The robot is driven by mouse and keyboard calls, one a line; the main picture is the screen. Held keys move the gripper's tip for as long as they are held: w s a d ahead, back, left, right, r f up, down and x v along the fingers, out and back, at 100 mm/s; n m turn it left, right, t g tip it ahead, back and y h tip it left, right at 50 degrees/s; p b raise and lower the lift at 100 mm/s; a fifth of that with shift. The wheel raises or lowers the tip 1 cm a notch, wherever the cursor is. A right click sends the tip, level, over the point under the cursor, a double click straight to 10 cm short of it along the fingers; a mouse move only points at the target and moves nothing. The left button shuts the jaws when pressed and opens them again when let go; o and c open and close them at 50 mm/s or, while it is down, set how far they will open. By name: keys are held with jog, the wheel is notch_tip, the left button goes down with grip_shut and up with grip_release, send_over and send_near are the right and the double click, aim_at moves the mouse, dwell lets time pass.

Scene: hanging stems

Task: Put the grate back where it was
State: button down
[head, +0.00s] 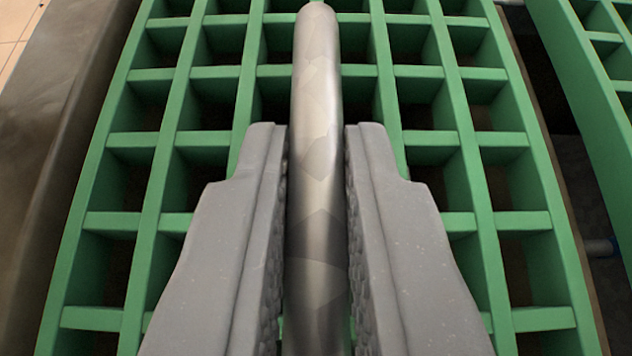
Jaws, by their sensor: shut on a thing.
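A green grate (222,140) with square openings fills most of the head view, beneath and beyond my gripper. My gripper (317,150) is shut on a grey metal bar (316,90). The bar runs lengthwise between the two grey fingers, and its rounded far end shows near the top edge. Whether the bar is joined to the grate cannot be told from this view. The near end of the bar is cut off by the bottom edge.
Another green grating (590,70) lies at the upper right. A dark gap (575,170) lies between the two, with a small bluish pipe-like piece (600,247) in it. A brown-grey ledge (60,110) runs along the left, with pale tiled floor (14,30) beyond it.

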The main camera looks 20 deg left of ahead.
jog(key=c, duration=1.4)
grip_release()
jog(key=shift+o, duration=0.2)
jog(key=shift+f, duration=0.1)
jog(key=p+v, duration=0.4)
jog(key=v, duration=0.9)
jog(key=shift+s+r, duration=0.2)
jog(key=shift+s, duration=0.15)
